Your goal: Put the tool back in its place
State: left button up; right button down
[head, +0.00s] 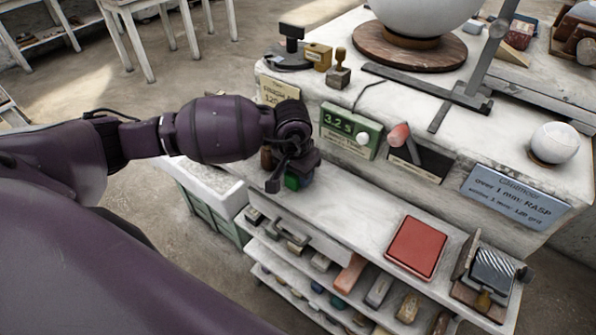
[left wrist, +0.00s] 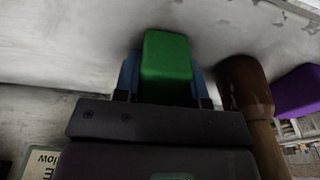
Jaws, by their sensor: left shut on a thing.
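My left gripper (head: 286,180) is shut on a green block-shaped tool (head: 292,182), held at the left end of the white ledge below the worktop. In the left wrist view the green tool (left wrist: 167,60) sits between the two blue fingers. Its lower part is hidden by the gripper. I cannot tell whether it touches the ledge. Shelves (head: 300,262) under the ledge hold several blocks and tools. My right gripper is not in view.
A red pad (head: 417,247) and a dark metal-ridged tool in a holder (head: 489,272) sit on the ledge's right. A green display box (head: 349,131) reads 3.2. A blue sign (head: 515,197) mentions a rasp. The ledge's middle is clear.

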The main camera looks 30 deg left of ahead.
pick_arm(q)
jog(key=shift+f, duration=0.1)
jog(key=o, duration=1)
jog(key=shift+r, duration=0.25)
notch_tip(320, 180, up, 12)
jog(key=s+b, duration=0.1)
jog(key=shift+s, duration=0.25)
jog(key=shift+a+f, duration=0.1)
